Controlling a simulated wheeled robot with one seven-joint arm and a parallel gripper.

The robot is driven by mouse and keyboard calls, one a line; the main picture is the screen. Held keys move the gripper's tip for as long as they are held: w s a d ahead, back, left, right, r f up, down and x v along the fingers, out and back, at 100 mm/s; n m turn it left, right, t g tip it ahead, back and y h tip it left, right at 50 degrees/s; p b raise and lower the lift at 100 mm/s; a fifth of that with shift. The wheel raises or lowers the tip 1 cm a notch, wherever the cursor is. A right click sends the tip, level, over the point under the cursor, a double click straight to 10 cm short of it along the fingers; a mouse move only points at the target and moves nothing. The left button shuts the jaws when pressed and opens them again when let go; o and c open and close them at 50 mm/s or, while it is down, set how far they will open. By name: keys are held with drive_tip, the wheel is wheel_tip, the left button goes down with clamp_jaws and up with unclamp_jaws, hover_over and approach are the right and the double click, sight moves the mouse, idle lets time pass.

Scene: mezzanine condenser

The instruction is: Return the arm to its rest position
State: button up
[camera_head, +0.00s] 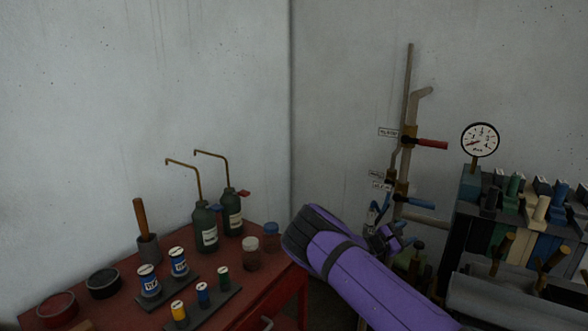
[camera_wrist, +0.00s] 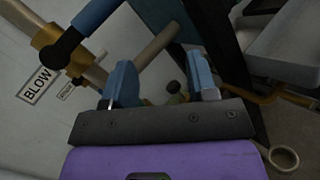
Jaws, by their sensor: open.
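My arm is the purple one that reaches up from the bottom of the head view, with its dark elbow end beside the red bench. My gripper (camera_head: 388,238) shows partly behind the arm, close in front of the valve pipes. In the wrist view my gripper (camera_wrist: 165,80) has its two blue fingers wide apart with nothing held between them. A valve with a blue handle (camera_wrist: 93,17) and brass body lies just past the left finger. I cannot tell the exact gap between the fingers and the pipework.
A red bench (camera_head: 262,302) at left carries dark oil bottles (camera_head: 205,229), jars and spools. A pipe (camera_head: 407,90) with a red-handled valve (camera_head: 431,143) stands by the wall. A gauge (camera_head: 480,140) and a rack of coloured blocks (camera_head: 515,225) stand at right. The upper left is bare wall.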

drive_tip(key=s+d+r+m+g+y, duration=0.3)
drive_tip(key=s+r+m+g+y, duration=0.4)
drive_tip(key=s+r+m+y, duration=1.05)
drive_tip(key=s+a+r+t, duration=0.2)
drive_tip(key=s+a+r, duration=0.2)
drive_tip(key=s, duration=0.7)
drive_tip(key=s+a+r+t+y, duration=0.1)
drive_tip(key=s+a+r, duration=0.3)
drive_tip(key=s+r, duration=0.4)
drive_tip(key=s+a+r+n+t, duration=0.1)
drive_tip(key=s+a+r+t, duration=0.2)
drive_tip(key=s, duration=1.3)
wheel_tip(320, 180, up, 3)
drive_tip(key=shift+a, duration=0.4)
drive_tip(key=shift+w, duration=0.1)
